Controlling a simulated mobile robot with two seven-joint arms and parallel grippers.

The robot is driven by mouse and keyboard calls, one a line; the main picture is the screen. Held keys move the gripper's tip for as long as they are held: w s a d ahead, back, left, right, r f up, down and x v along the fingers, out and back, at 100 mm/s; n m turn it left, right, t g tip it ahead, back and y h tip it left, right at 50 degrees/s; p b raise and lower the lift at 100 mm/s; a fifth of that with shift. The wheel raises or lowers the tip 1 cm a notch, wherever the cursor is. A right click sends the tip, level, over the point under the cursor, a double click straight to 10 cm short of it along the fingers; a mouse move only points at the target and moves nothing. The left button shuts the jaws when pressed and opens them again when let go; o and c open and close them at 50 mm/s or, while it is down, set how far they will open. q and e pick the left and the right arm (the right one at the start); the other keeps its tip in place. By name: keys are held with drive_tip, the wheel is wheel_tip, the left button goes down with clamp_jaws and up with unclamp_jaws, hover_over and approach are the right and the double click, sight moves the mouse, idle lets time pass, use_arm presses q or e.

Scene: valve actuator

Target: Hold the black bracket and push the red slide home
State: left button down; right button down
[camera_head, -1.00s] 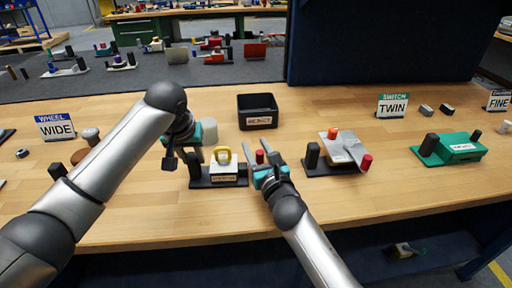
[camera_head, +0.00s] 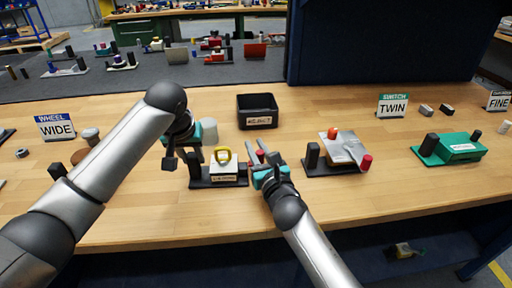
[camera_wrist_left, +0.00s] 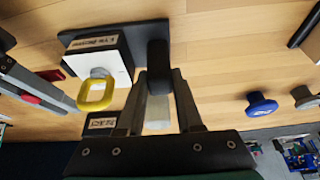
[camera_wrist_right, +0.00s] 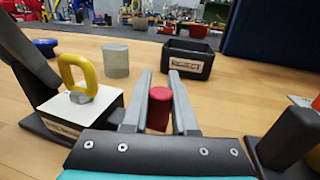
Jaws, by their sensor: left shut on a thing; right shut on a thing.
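The fixture has a black base (camera_head: 200,184), a white block (camera_head: 222,171) and a yellow handle (camera_head: 223,154). The black bracket (camera_wrist_left: 158,58) stands upright at one end of the base. My left gripper (camera_wrist_left: 158,80) is shut on the black bracket; in the head view the arm partly hides it. The red slide's round red end (camera_wrist_right: 159,108) shows at the other side of the fixture. My right gripper (camera_wrist_right: 160,85) is shut on it, with a finger on each side. The slide's inner part is hidden behind the right gripper.
A black bin (camera_head: 257,110) stands behind the fixture. Another fixture with a grey plate (camera_head: 342,150) and red knob stands close to the right gripper. A green fixture (camera_head: 452,148) is further right. The wooden table (camera_head: 340,205) is clear in front.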

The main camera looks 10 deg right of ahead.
use_arm(q)
drive_tip(key=shift+s+f, duration=0.15)
drive_tip(key=shift+f, duration=0.2)
use_arm(e)
drive_tip(key=shift+a, duration=1.45)
use_arm(q)
drive_tip(key=shift+d, duration=0.1)
use_arm(e)
drive_tip(key=c, duration=0.7)
unclamp_jaws()
drive_tip(key=shift+w, duration=0.1)
drive_tip(key=s, duration=0.4)
drive_tip(key=s+d, duration=0.1)
drive_tip(key=s, duration=0.3)
drive_tip(key=s+d, duration=0.1)
drive_tip(key=s, duration=0.3)
drive_tip(key=shift+d, duration=0.15)
